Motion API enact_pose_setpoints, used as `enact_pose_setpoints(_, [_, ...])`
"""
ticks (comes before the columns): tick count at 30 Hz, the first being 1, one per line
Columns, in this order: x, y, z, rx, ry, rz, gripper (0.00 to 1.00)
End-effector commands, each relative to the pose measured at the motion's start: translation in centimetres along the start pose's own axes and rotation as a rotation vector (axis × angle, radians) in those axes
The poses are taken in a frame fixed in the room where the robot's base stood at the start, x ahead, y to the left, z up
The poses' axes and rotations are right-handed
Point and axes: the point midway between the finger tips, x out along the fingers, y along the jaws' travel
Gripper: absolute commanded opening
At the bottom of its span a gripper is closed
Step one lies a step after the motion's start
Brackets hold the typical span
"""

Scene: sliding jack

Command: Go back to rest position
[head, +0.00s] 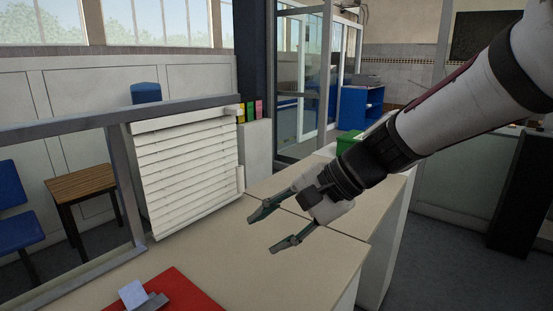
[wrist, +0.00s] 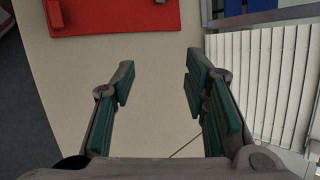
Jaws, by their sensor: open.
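My gripper (head: 262,232) is at the end of my arm, which reaches in from the right in the head view. Its two fingers with green pads are spread apart above the beige counter (head: 240,258), with nothing between them. The wrist view also shows my gripper (wrist: 160,85) open and empty over the bare counter (wrist: 150,55). A red mat (head: 180,292) lies on the counter at the bottom of the head view, apart from my gripper. A small grey metal piece (head: 142,297) rests on it. The mat (wrist: 120,17) is at the top of the wrist view.
A white slatted blind (head: 185,175) stands along the counter's left side, close to my gripper. A grey metal frame (head: 120,190) borders it. A wooden stool (head: 80,183) and a blue chair (head: 15,225) are beyond. A green box (head: 349,141) stands behind my arm.

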Motion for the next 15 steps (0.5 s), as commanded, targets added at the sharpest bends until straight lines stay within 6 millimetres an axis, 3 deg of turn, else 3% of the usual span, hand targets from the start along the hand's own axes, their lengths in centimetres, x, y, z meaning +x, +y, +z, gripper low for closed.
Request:
enact_pose_setpoints(1, [-1.7,1.4,1.5,-0.075,0.038,0.049,0.41])
enact_pose_setpoints(6, [-6.5,6.9,4.4,-0.304,0.15,0.232,0.41])
enact_pose_setpoints(15, [-15.1,16.3,7.6,-0.635,0.329,0.537,0.41])
